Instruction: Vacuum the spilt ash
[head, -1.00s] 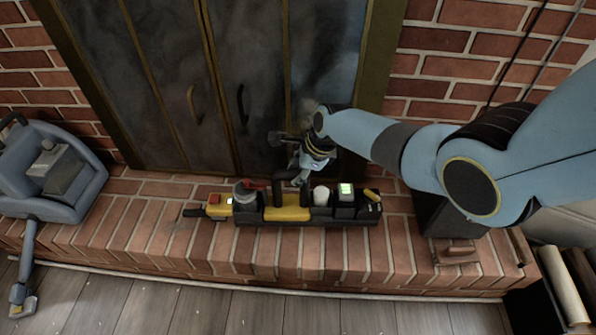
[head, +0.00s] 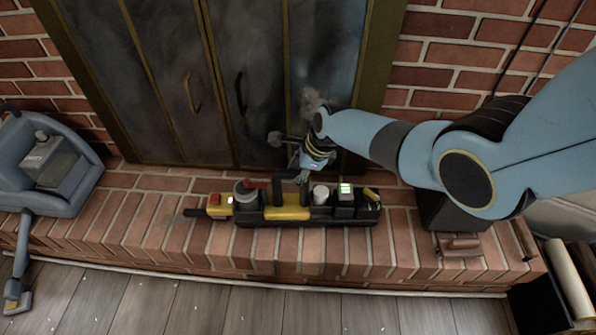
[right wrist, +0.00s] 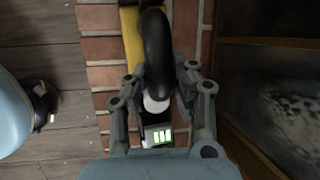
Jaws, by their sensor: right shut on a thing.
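A long black and yellow hand vacuum (head: 287,213) lies along the brick hearth, its dark nozzle (head: 193,213) pointing left. Its black loop handle also shows in the right wrist view (right wrist: 157,52). My right gripper (head: 304,177) is shut on this handle; in the right wrist view its fingers (right wrist: 158,90) are on both sides of it. A small lit green display (head: 345,187) is near the vacuum's right end. A faint grey smear, perhaps ash (head: 172,221), is on the bricks just left of the nozzle. My left gripper is not in view.
Dark fireplace doors (head: 215,80) stand close behind the vacuum. A blue-grey machine (head: 45,165) with a tube stands on the left. A dark holder with rolls (head: 567,285) is at the lower right. The hearth's front strip (head: 330,260) is clear.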

